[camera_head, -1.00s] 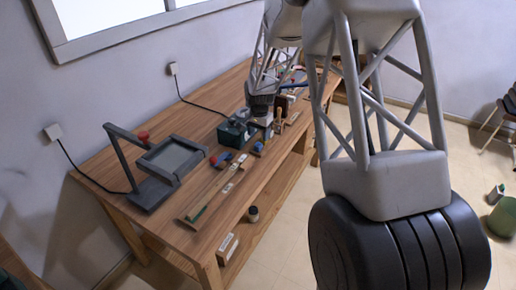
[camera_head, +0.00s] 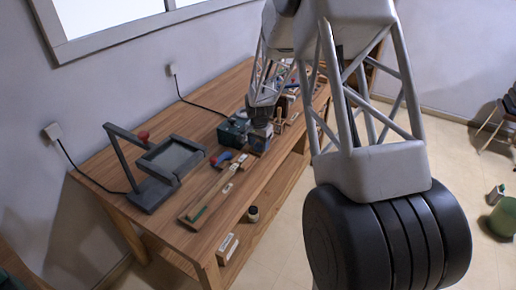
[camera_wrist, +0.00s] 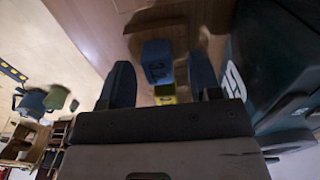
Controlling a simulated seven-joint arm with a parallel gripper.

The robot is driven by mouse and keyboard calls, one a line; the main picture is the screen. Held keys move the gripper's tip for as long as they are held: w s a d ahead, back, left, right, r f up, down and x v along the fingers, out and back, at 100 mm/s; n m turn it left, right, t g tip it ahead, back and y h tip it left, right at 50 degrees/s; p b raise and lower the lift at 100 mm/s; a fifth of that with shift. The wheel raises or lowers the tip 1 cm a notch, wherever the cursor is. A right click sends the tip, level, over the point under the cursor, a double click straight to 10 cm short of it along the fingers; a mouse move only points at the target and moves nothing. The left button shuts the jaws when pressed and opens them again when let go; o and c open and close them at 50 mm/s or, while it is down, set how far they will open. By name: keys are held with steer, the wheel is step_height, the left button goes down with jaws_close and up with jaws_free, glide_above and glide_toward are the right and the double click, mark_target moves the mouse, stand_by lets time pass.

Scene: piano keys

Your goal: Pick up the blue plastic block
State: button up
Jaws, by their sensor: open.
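The blue block (camera_wrist: 157,60) shows in the wrist view, with dark markings on its face, standing over the wooden table top. My gripper (camera_wrist: 162,80) is open. One dark finger is left of the block and the other right of it. The block appears between or just beyond the fingertips, with no clear contact. In the head view my gripper (camera_head: 260,136) is low over the table beside the dark green box, and it mostly hides the block there.
The dark green box (camera_head: 233,130) stands close on the gripper's left; it fills the right of the wrist view. A small yellow thing (camera_wrist: 165,92) lies near the block.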

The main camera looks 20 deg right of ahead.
steer(key=shift+f, duration=0.3)
stand_by(0.4)
steer(key=c, duration=1)
